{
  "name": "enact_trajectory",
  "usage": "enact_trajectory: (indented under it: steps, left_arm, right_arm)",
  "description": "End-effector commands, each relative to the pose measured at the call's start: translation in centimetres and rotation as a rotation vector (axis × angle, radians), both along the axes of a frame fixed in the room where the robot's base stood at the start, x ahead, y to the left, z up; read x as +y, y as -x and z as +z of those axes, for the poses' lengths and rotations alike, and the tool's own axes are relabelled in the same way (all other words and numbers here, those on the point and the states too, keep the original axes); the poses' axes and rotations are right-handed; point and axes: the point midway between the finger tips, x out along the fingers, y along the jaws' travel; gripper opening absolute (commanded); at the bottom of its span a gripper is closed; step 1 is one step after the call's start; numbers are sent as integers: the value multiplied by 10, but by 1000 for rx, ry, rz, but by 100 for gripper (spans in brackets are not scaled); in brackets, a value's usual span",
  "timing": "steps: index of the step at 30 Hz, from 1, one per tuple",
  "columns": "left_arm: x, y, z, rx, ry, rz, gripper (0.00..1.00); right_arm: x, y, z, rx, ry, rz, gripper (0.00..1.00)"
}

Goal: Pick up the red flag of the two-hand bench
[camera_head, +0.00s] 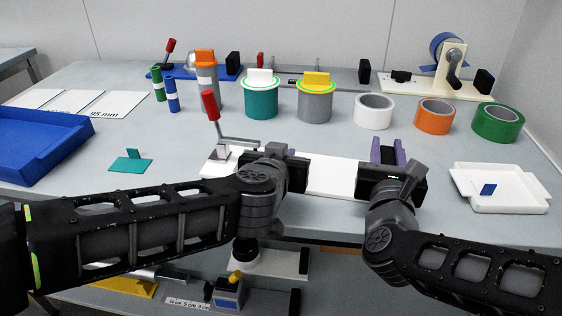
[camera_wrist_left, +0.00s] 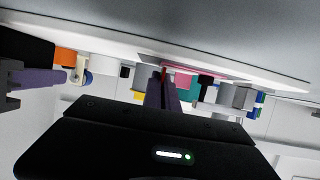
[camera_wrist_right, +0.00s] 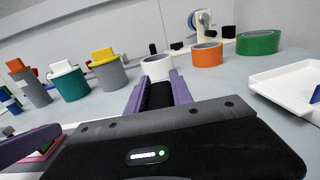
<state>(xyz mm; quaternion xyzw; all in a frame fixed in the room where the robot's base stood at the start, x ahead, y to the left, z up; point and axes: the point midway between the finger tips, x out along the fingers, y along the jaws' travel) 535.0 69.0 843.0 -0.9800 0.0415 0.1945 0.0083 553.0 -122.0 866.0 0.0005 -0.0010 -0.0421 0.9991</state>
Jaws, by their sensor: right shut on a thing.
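The two-hand bench, with a white base (camera_head: 335,177), a white left part and a red-handled clamp (camera_head: 210,106), lies at the front middle. I cannot clearly make out the red flag. A thin pinkish-red strip shows beside my left gripper in the right wrist view (camera_wrist_right: 45,151), and a similar strip shows in the left wrist view (camera_wrist_left: 182,70). My left gripper (camera_head: 292,163) is over the bench's middle, its fingers close together (camera_wrist_left: 162,85) and nothing clearly between them. My right gripper (camera_head: 388,153) is shut on a black block (camera_wrist_right: 159,95) at the bench's right end.
A teal flag plate (camera_head: 128,165) lies left. A white tray (camera_head: 500,203) with a blue flag (camera_head: 488,189) stands right. A blue tray (camera_head: 40,150) is far left. Canisters, tape rolls (camera_head: 374,111) and other fixtures line the back. Open table lies between the teal plate and bench.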

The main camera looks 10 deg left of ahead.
Motion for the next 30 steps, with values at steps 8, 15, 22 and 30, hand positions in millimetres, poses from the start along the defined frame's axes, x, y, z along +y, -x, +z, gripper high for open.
enact_trajectory:
  steps: [8, 15, 22, 30]
  left_arm:
    - [0, 0, 9, -3, 2, 2, 0]
    - [0, 0, 48, -5, 3, 1, 0]
    - [0, 0, 88, -3, 3, 1, 0]
    - [0, 0, 100, 0, 0, 0, 0]
  right_arm:
    - [-1, 0, -6, 12, -1, -1, 0]
    - [-1, 0, -6, 13, -1, -1, 0]
    - [-1, 0, -6, 12, -1, -1, 0]
    - [-1, 0, -6, 12, -1, -1, 0]
